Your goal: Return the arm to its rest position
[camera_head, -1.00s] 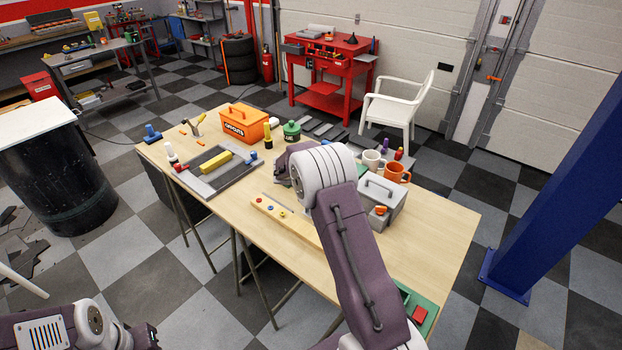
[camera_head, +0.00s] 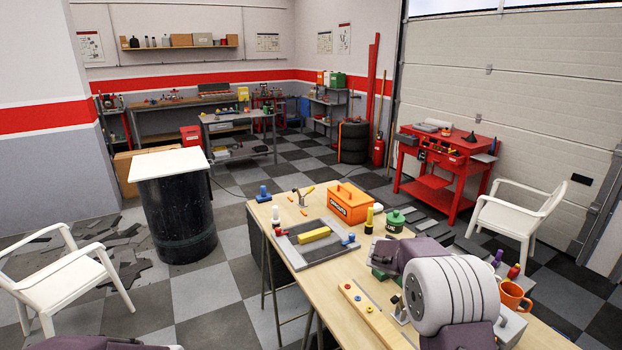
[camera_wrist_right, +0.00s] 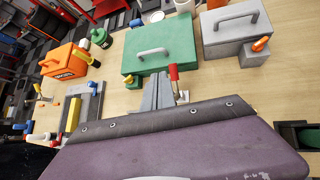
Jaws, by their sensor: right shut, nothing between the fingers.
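My right arm reaches over the workbench (camera_head: 352,270) in the head view, its white joint (camera_head: 450,292) large at the lower right. A purple link (camera_head: 425,256) extends behind that joint, and the right fingertips are hidden there. In the right wrist view my right gripper (camera_wrist_right: 158,90) shows as narrow grey fingers, shut and empty. It is seen in front of a green toolbox (camera_wrist_right: 160,50), beside an upright red-tipped item (camera_wrist_right: 174,75); I cannot tell whether they touch. Of my left arm only a purple part (camera_head: 95,343) shows at the bottom left; its gripper is out of view.
An orange toolbox (camera_head: 350,203), a grey tray (camera_head: 296,262) with a yellow block (camera_head: 314,234), a wooden strip (camera_head: 375,318) and an orange mug (camera_head: 513,296) are on the bench. A black drum (camera_head: 178,215) stands left.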

